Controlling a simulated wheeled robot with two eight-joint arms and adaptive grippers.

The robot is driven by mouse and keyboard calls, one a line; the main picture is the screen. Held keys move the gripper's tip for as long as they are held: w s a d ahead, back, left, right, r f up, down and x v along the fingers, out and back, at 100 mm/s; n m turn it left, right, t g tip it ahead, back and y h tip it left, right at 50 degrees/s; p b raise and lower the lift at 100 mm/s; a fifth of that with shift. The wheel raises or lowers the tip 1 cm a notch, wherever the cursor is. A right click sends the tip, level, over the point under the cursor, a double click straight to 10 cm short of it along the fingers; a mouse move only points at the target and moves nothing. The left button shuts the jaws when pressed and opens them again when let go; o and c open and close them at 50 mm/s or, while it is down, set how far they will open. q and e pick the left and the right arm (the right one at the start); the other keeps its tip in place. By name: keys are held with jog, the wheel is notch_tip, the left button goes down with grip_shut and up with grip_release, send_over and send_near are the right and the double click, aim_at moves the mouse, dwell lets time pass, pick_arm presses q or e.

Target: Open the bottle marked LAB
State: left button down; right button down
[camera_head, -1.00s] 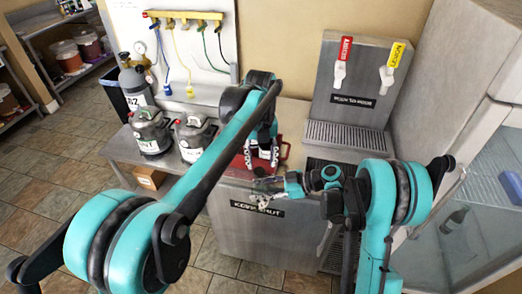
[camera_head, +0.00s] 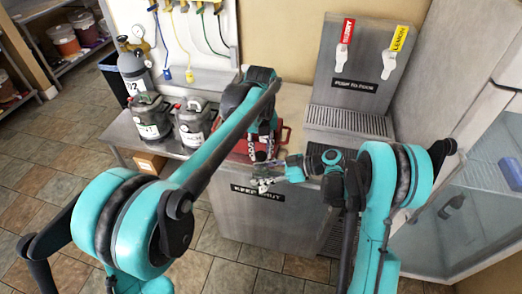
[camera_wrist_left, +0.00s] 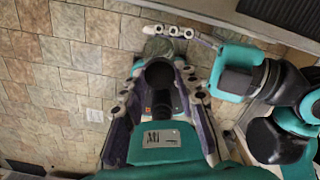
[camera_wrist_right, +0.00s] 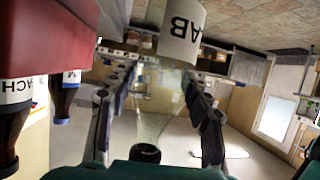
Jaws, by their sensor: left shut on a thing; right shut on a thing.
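The bottle marked LAB shows in the right wrist view by its white label (camera_wrist_right: 183,32), upside down in that picture, with clear glass beside it. My right gripper (camera_head: 263,184) is shut on the bottle from the side, in front of the counter. My left gripper (camera_head: 262,152) points down just above it and is shut at the bottle's top. In the left wrist view a black round cap (camera_wrist_left: 160,73) sits between the left fingertips, with greenish glass (camera_wrist_left: 160,47) beyond. The fingers hide most of the bottle in the head view.
Two grey kegs (camera_head: 152,122) stand left, a dispenser (camera_head: 352,75) right. Tiled floor lies below the grippers.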

pick_arm(q)
jog(key=n, duration=0.6)
jog(key=shift+d, duration=0.25)
jog(key=n, duration=0.7)
jog(key=shift+w, duration=0.2)
jog(key=n, duration=0.7)
jog(key=shift+a, duration=0.15)
jog(key=n, duration=0.7)
jog(key=shift+w+a, duration=0.1)
jog(key=shift+a, duration=0.05)
jog(key=n, duration=0.7)
jog(key=shift+a+r, duration=0.1)
jog(key=shift+a, duration=0.05)
jog(key=n, duration=0.7)
jog(key=shift+s+a, duration=0.1)
jog(key=shift+s, duration=0.1)
jog(key=n, duration=0.7)
jog(key=shift+s, duration=0.15)
jog(key=n, duration=0.5)
jog(key=shift+s+d+n, duration=0.1)
jog(key=shift+d+n, duration=0.1)
jog(key=shift+n, duration=0.1)
